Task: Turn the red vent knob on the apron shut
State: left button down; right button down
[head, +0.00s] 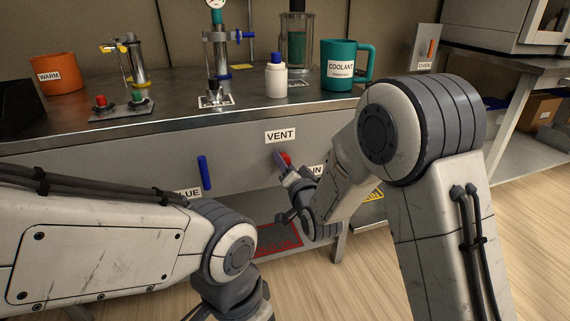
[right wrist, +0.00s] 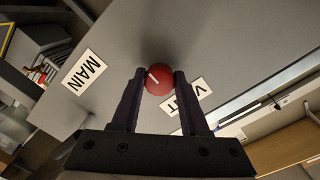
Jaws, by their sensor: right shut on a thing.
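The red vent knob (head: 285,159) sits on the grey apron (head: 232,150) under the bench top, just below the VENT label (head: 281,136). My right gripper (head: 281,165) reaches it from the front and partly covers it. In the right wrist view the round knob (right wrist: 158,80) lies between the two dark fingertips (right wrist: 159,78), which are shut on its sides. A short white mark shows on its face, slanted. My left gripper (head: 232,298) is at the bottom edge of the head view; its fingers are not visible.
A blue handle (head: 204,172) is on the apron left of the knob. The MAIN label (right wrist: 86,72) shows in the right wrist view. The bench top (head: 180,118) holds an orange mug (head: 58,75), a white bottle (head: 276,78) and a teal COOLANT mug (head: 342,67).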

jog(key=shift+c, duration=2.1)
grip_release()
jog(key=p+v, duration=1)
jog(key=shift+s+p, duration=0.2)
jog(key=shift+p, duration=0.1)
jog(key=shift+d, duration=0.1)
